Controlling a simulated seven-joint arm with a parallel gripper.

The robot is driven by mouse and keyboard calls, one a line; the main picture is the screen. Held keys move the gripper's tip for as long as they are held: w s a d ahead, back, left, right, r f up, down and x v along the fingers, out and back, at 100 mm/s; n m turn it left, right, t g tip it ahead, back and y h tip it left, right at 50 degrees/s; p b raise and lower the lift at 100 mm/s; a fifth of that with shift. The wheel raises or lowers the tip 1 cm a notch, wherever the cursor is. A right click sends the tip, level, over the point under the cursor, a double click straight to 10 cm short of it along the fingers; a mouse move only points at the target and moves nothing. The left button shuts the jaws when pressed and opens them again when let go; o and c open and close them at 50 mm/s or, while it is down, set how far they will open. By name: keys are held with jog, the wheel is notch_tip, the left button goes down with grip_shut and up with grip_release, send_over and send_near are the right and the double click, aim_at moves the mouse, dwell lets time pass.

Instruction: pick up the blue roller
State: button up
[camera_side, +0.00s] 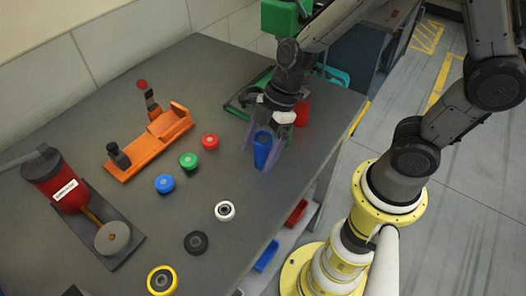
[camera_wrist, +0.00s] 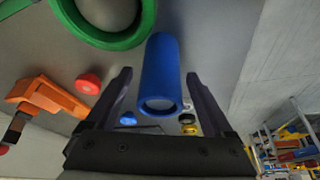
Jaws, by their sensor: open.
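The blue roller (camera_side: 262,150) is a blue cylinder on the grey table near its right edge. It also shows in the wrist view (camera_wrist: 161,75), where its hollow end faces the camera. My gripper (camera_side: 265,148) is over the roller with its purple-grey fingers apart, one on each side. In the wrist view my gripper's fingers (camera_wrist: 160,88) stand left and right of the roller, with a gap visible on both sides. Whether the roller's base touches the table is hard to tell.
A red cylinder (camera_side: 302,112) stands close behind my gripper, next to a green frame (camera_side: 240,102). An orange fixture (camera_side: 150,143), several coloured caps and wheels, and a red canister device (camera_side: 62,185) lie to the left. The table between is clear.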

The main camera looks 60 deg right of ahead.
grip_shut()
dwell(0.4)
jog(key=shift+r, duration=0.1)
